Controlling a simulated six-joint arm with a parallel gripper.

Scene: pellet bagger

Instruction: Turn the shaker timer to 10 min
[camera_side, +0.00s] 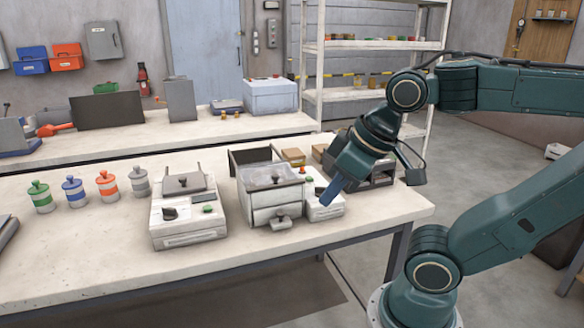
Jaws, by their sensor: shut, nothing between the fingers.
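My gripper (330,194) points down and left above the right part of the front bench. It is shut and empty, in front of a small white unit (326,209) with a green button and a red spot, and partly hides it. Whether the fingertips touch this unit, I cannot tell. A white box-shaped machine (262,216) with an open black flap and front handles stands left of the gripper. Further left is a white machine (188,239) with a dark round knob (170,213) and a small display. Which unit carries the shaker timer, and any dial marks, are too small to tell.
Several lidded jars (108,190) stand left on the bench. A dark tray-like unit (372,172) and brown boxes (294,156) stand behind the gripper. The bench's front right (385,212) is clear. A second bench (200,137) stands behind.

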